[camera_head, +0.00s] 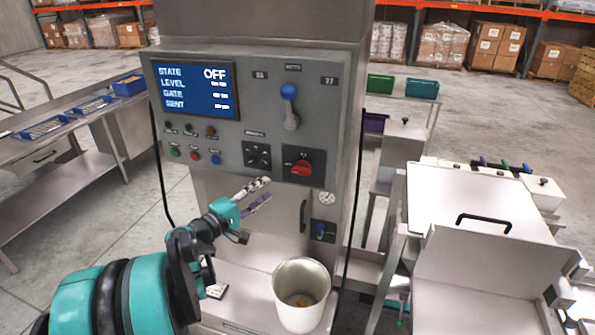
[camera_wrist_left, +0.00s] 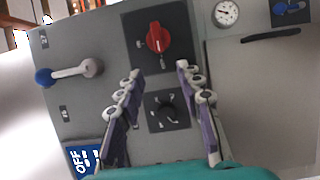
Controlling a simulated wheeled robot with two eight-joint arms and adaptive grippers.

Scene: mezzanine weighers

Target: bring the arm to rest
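My left arm comes in from the lower left in the head view. Its gripper (camera_head: 262,192) is in front of the grey machine's control panel (camera_head: 230,148), below the black knob and the red rotary switch (camera_head: 302,167). In the left wrist view the two fingers of the left gripper (camera_wrist_left: 160,105) stand apart with nothing between them. The black knob (camera_wrist_left: 167,112) shows behind the gap, and the red switch (camera_wrist_left: 158,38) shows above it. I cannot tell if the fingers touch the panel. My right gripper is not in view.
The panel screen (camera_head: 195,90) reads OFF. A blue-tipped lever (camera_head: 289,105) is at the panel's upper right. A pale bucket (camera_head: 301,292) with a little material inside stands below the panel. A steel bench (camera_head: 60,165) is at left, a lidded steel unit (camera_head: 480,215) at right.

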